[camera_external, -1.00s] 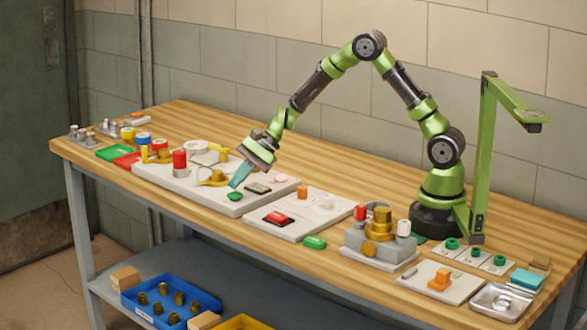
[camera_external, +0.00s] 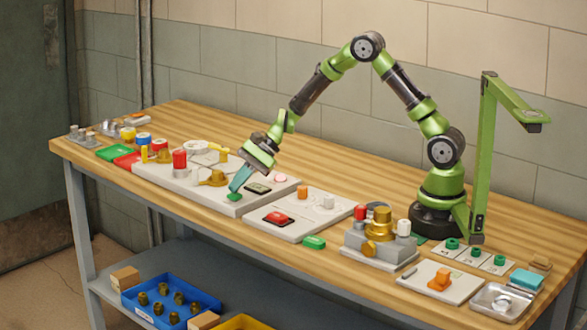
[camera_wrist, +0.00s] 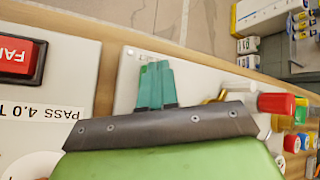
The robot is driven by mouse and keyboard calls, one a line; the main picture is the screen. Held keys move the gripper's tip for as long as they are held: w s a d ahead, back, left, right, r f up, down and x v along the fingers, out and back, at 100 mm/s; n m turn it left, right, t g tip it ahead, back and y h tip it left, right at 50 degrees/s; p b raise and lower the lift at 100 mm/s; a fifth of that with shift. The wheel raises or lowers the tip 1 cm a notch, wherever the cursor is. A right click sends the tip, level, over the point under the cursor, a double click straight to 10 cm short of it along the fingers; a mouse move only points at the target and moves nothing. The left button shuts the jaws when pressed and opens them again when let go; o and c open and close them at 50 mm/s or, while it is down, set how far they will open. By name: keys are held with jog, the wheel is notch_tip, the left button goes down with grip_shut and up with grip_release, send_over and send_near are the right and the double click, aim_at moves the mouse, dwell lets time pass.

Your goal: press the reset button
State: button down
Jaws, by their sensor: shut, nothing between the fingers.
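The green button (camera_external: 234,197) sits at the front right corner of the large pale panel (camera_external: 205,196) in the external view. My gripper (camera_external: 234,191) is shut and empty, with its teal fingers pointing down at the button. The fingertips are at the button's top; I cannot tell whether it is pressed in. In the wrist view the closed teal fingers (camera_wrist: 156,68) cover most of the button area. A partly hidden printed label (camera_wrist: 140,54) shows by the fingertips.
A red FAIL button (camera_external: 278,218) is on the neighbouring panel to the right; it also shows in the wrist view (camera_wrist: 17,57). The table's front edge runs close by.

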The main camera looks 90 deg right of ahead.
aim_at(239, 194)
jog(key=shift+f, duration=0.2)
dwell(0.3)
jog(key=shift+r, duration=0.95)
jog(key=shift+r, duration=2.5)
